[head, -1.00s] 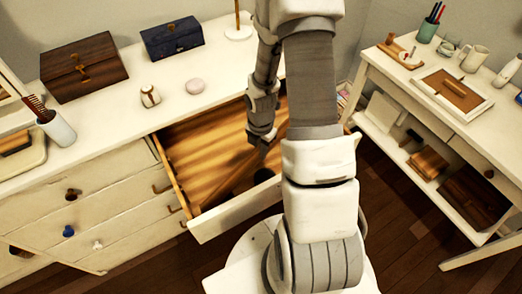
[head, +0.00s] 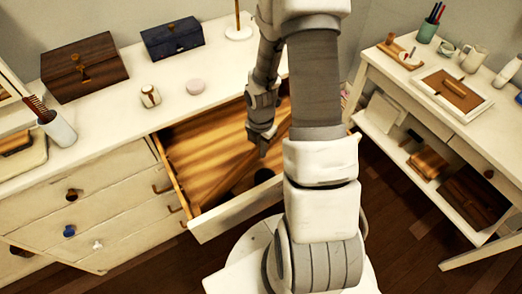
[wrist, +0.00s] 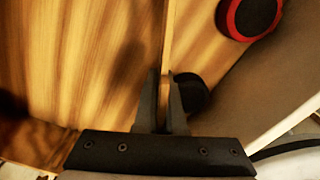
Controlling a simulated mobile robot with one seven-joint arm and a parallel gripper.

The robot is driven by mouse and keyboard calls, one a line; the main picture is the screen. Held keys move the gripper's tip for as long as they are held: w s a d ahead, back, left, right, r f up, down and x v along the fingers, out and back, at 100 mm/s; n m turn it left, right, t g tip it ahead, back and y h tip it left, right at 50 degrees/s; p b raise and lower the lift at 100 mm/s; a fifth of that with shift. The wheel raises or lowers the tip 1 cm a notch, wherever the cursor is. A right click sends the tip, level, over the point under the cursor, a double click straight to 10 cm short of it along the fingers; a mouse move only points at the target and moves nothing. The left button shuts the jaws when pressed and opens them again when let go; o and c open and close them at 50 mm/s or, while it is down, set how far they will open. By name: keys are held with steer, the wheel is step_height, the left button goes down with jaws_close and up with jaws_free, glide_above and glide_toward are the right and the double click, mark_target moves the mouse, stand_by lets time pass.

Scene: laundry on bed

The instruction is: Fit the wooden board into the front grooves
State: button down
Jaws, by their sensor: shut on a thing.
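The wooden board (wrist: 168,50) shows edge-on in the wrist view as a thin, light strip running up from between my gripper's fingers. My gripper (wrist: 164,112) is shut on it. In the head view my gripper (head: 263,150) is low over the open drawer (head: 243,219), and the board (head: 240,175) slants down and left from it toward the drawer front. The drawer has a striped wood-coloured floor and a white front. I cannot make out the front grooves, or whether the board's ends touch the drawer walls.
A red-rimmed black round thing (wrist: 250,16) lies right of the board in the wrist view, with another dark rounded thing (wrist: 192,92) behind the fingers. A dark box (head: 84,66), a blue box (head: 172,38) and small jars stand on the dresser top. A side table (head: 410,80) stands at right.

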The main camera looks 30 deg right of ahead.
steer(key=shift+m, duration=0.5)
step_height(320, 180, up, 10)
steer(key=shift+f+p, duration=0.1)
steer(key=shift+p, duration=1.15)
steer(key=shift+a+r+m+h+p, duration=0.1)
steer(key=shift+r+m+h+p, duration=0.4)
steer(key=shift+r+m, duration=1.05)
steer(key=shift+f, duration=0.15)
steer(key=shift+f+b, duration=2.05)
steer(key=shift+f, duration=0.95)
steer(key=shift+p, duration=0.55)
steer(key=shift+f+b, duration=3.2)
steer(key=shift+f, duration=0.9)
